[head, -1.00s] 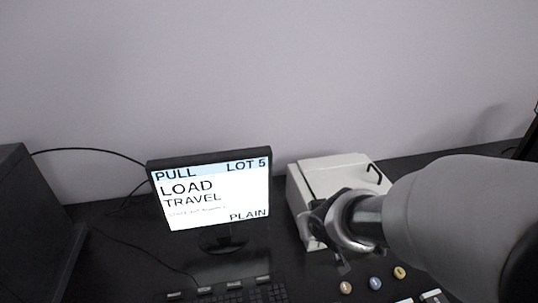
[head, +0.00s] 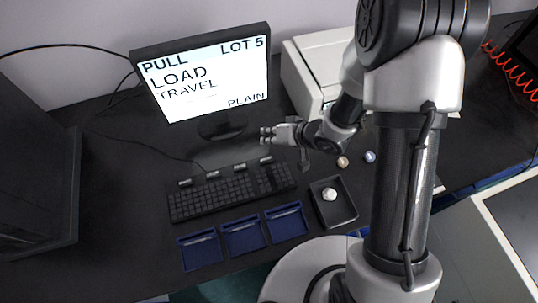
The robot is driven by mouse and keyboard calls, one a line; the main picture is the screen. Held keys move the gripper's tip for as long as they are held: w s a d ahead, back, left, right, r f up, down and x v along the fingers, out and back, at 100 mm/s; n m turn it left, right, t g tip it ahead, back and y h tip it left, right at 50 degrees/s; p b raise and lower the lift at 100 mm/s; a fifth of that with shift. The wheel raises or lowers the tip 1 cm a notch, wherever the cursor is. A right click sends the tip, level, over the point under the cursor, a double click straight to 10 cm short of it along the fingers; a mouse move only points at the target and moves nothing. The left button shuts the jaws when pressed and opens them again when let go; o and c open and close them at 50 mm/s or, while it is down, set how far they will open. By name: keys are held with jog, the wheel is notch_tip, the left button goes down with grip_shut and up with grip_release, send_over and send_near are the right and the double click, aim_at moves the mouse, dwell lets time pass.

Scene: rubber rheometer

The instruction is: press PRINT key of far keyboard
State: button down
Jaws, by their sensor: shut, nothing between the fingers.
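A black keyboard (head: 232,192) lies on the dark bench in front of the monitor. A row of several raised, light-topped keys (head: 212,175) runs along its back edge. Their labels are too small to read, so I cannot tell which one is PRINT. My gripper (head: 266,135) is shut and empty. It points left, above the bench near the monitor's foot, behind the right end of the key row. In the picture it is apart from the keys; its height over the bench is hard to tell.
The monitor (head: 205,80) reads PULL, LOT 5, LOAD, TRAVEL, PLAIN. Blue trays (head: 243,236) lie in front of the keyboard. A black tray (head: 333,214) with a pale lump stands to their right. A white machine (head: 315,60) stands behind my arm. A dark box (head: 35,180) is at left.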

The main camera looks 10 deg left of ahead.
jog(key=shift+f, duration=0.1)
jog(key=b, duration=0.8)
send_over(269, 157)
notch_tip(269, 157, down, 8)
jog(key=shift+r, duration=0.25)
jog(key=shift+f, duration=0.55)
jog(key=shift+f, duration=0.1)
dwell(0.4)
jog(key=shift+f, duration=0.35)
